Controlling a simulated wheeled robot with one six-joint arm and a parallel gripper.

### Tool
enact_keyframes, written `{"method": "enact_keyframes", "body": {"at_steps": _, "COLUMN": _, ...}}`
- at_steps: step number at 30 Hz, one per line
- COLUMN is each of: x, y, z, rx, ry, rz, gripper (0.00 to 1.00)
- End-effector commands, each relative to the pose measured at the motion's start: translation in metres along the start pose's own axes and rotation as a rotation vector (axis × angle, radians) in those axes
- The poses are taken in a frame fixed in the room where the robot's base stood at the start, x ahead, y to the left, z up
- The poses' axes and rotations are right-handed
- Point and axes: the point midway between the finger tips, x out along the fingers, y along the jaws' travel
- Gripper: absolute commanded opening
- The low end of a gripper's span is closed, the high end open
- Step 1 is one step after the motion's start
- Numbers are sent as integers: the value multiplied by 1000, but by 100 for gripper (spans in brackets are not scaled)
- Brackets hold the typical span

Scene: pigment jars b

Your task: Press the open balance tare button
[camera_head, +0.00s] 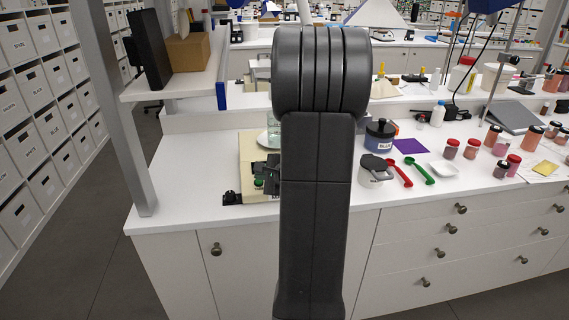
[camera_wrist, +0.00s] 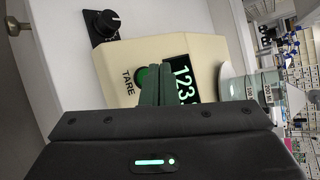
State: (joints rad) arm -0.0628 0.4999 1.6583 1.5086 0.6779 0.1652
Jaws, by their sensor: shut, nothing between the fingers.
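The cream balance (camera_head: 249,152) stands on the white bench, left of my arm. In the wrist view, the balance (camera_wrist: 118,62) shows a round green button (camera_wrist: 141,77) beside the word TARE and a dark display (camera_wrist: 182,72) with green digits. My gripper (camera_wrist: 157,68) is shut and empty. Its fingertips lie over the front panel between button and display and hide the button's right edge; I cannot tell whether they touch it. In the head view, my gripper (camera_head: 270,175) is at the balance's front, partly hidden by my arm, with the green button (camera_head: 259,183) just left of it.
A black knob box (camera_head: 231,198) sits left of the balance's front. A glass beaker (camera_wrist: 268,86) stands on the balance pan (camera_wrist: 226,84). Right of my arm are a dark blue jar (camera_head: 379,136), a white pot (camera_head: 375,172), red and green scoops and several pigment jars.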

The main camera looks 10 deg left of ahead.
Motion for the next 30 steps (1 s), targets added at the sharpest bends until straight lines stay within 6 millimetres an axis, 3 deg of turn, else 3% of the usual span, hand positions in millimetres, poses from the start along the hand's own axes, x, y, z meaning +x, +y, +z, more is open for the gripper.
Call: {"method": "enact_keyframes", "body": {"at_steps": 30, "x": 8, "y": 6, "z": -6, "rx": 0, "ry": 0, "rz": 0, "gripper": 0}}
